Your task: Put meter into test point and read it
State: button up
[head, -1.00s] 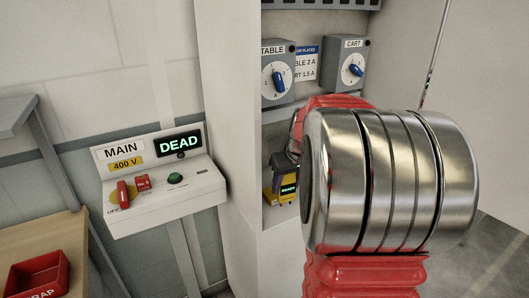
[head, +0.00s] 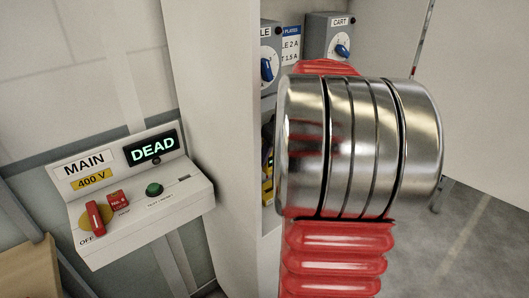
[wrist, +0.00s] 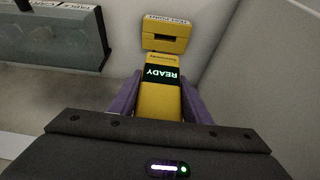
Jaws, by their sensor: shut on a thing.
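The yellow meter (wrist: 160,100) is between the two purple fingers of my gripper (wrist: 162,92), which is shut on it. Its dark display glows READY, upside down in the wrist view. The yellow test point (wrist: 166,33), a block with a dark slot, is on the pale surface just beyond the meter's far end. A small gap seems to show between them; the meter is roughly lined up with the slot. In the head view my arm hides the gripper and nearly all of the meter.
The MAIN box (head: 140,195) shows a green DEAD display (head: 153,149), and its red handle (head: 98,218) is by OFF. Grey boxes with blue knobs, one labelled CART (head: 330,38), are in the cabinet. The cabinet's side wall (head: 215,130) stands close left of my arm.

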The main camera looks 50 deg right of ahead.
aim_at(272, 172)
jog(key=shift+w+a, duration=0.1)
jog(key=shift+f, duration=2)
jog(key=shift+f, duration=0.75)
jog(key=shift+f, duration=0.75)
jog(key=shift+f, duration=0.1)
jog(key=o, duration=1.3)
